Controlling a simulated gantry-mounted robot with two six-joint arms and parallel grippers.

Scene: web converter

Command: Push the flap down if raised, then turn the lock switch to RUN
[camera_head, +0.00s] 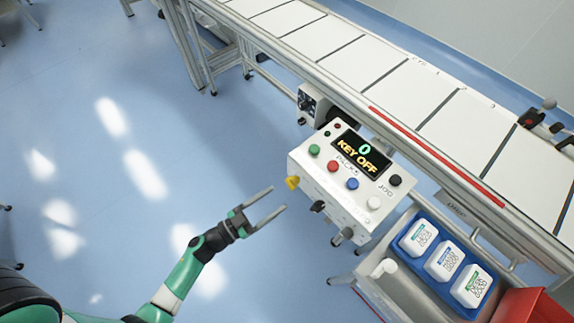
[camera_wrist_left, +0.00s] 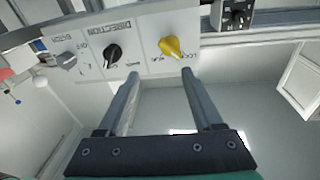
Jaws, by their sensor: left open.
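The white control box (camera_head: 306,174) has a display (camera_head: 361,156) reading "0" and "KEY OFF". A yellow switch (camera_head: 292,182) sits at the left end of its front face. In the left wrist view the yellow switch (camera_wrist_left: 172,47) has a label starting "LOCK", upside down; its exact setting is hard to read. I cannot make out a raised flap over it. My left gripper (camera_head: 278,199) is open and empty, its fingers pointing at the box front, just short of the yellow switch. In the wrist view the switch is just beyond the fingertips (camera_wrist_left: 161,73). My right gripper is not in view.
A black DIRECTION knob (camera_wrist_left: 113,54) and a grey knob (camera_wrist_left: 66,62) share the front face. Several coloured buttons, such as the red one (camera_head: 333,166), are on top. A blue tray (camera_head: 408,222) with white packs stands right of the box. A conveyor (camera_head: 395,85) runs behind.

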